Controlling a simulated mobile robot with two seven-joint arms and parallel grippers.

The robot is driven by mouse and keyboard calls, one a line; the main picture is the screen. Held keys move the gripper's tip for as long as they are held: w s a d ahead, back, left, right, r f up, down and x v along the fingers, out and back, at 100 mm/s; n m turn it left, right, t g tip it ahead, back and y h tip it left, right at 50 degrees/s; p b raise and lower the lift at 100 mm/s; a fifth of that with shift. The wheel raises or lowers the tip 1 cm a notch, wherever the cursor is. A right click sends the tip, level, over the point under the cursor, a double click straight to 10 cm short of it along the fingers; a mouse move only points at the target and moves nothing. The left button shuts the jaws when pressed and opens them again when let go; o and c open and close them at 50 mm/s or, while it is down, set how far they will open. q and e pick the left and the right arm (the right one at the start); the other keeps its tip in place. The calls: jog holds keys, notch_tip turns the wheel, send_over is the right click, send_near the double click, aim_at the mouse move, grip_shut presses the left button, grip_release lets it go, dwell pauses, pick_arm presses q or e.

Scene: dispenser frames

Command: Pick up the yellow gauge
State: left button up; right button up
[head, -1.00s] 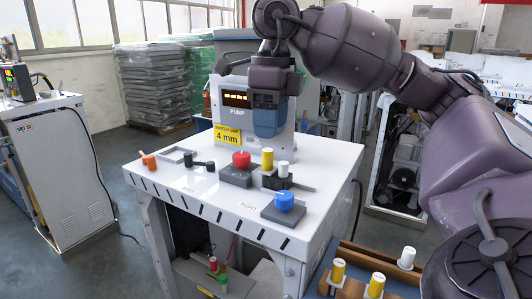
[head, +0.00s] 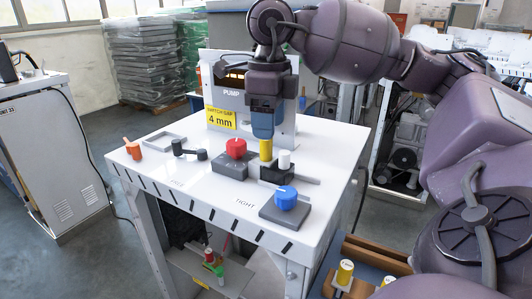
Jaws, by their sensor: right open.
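The yellow gauge (head: 265,151) is a small upright yellow cylinder standing in a dark holder (head: 273,172) on the white table, with a white gauge (head: 284,160) beside it. My right gripper (head: 264,136) points down directly above the yellow gauge, and its lower end hides the gauge's top. The jaws are open; whether the fingers are around the gauge or just above it, I cannot tell. My left gripper is not in view.
A red knob (head: 236,148) on a grey block is just left of the holder, a blue knob (head: 286,198) in front. The pump unit (head: 305,125) stands behind. An orange handle (head: 132,149) is at far left. Another yellow gauge (head: 345,271) stands in a tray at lower right.

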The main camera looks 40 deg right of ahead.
aim_at(267, 159)
jog(key=shift+a+f, duration=0.15)
jog(key=shift+f, duration=1.2)
jog(key=shift+a+f, duration=0.1)
jog(key=shift+f, duration=1.25)
jog(key=shift+w, duration=0.1)
grip_shut()
jog(key=shift+r, duration=0.1)
